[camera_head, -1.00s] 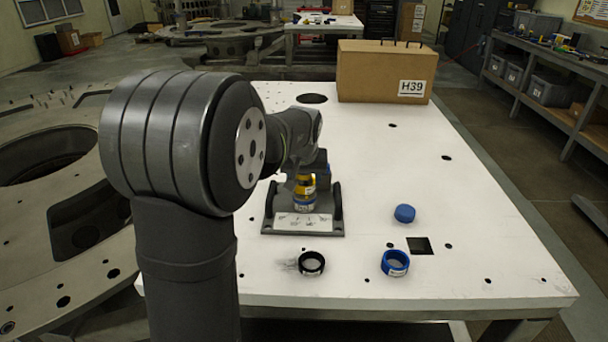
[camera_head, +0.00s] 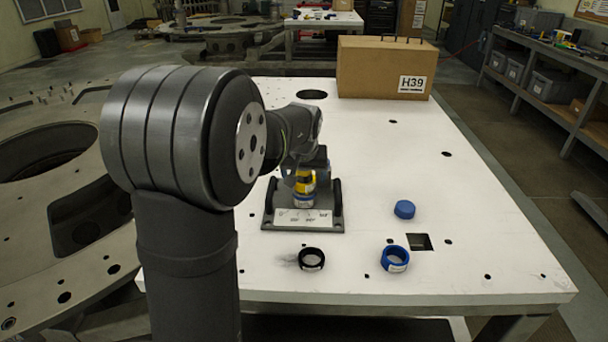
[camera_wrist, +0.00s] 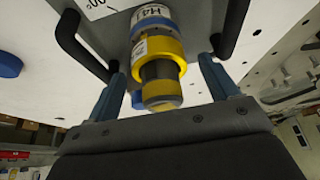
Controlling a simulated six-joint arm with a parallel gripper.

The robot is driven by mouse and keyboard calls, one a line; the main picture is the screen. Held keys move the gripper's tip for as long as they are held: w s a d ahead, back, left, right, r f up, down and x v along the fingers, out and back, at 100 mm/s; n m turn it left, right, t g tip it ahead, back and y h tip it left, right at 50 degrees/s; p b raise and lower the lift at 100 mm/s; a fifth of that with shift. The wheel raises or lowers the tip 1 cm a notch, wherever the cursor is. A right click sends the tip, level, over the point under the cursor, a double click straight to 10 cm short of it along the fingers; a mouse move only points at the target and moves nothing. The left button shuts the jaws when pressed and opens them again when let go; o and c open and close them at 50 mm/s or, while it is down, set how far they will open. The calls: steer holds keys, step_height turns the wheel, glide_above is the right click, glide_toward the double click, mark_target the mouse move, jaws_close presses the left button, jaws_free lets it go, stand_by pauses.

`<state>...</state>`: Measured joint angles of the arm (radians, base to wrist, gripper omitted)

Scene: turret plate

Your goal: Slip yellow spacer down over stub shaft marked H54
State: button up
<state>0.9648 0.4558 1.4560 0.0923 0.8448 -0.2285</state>
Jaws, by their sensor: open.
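The yellow spacer (camera_wrist: 168,48) is a ring with a white label, seated around an upright dark shaft (camera_wrist: 158,70) whose yellowish tip points toward the wrist camera. The spacer also shows in the head view (camera_head: 305,182). Against it, on the plate side, is a blue-and-white ring (camera_wrist: 150,14) whose label looks like H41, though it is hard to read. The shaft stands on a grey fixture plate (camera_head: 275,222). My gripper (camera_wrist: 161,68) is open, its two fingers apart on either side of the shaft end. In the head view my arm partly hides it.
Dark handles (camera_head: 337,198) flank the shaft on the fixture. On the white table lie a black ring (camera_head: 311,259), a blue ring (camera_head: 395,260) and a blue cap (camera_head: 404,209). A cardboard box marked H39 (camera_head: 370,70) stands at the back. The table's right side is mostly clear.

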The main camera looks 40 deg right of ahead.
steer(key=v, duration=1.7)
steer(key=shift+r, duration=0.2)
steer(key=shift+f, duration=0.1)
steer(key=x, duration=1.7)
steer(key=shift+f, duration=0.1)
steer(key=shift+r, duration=0.25)
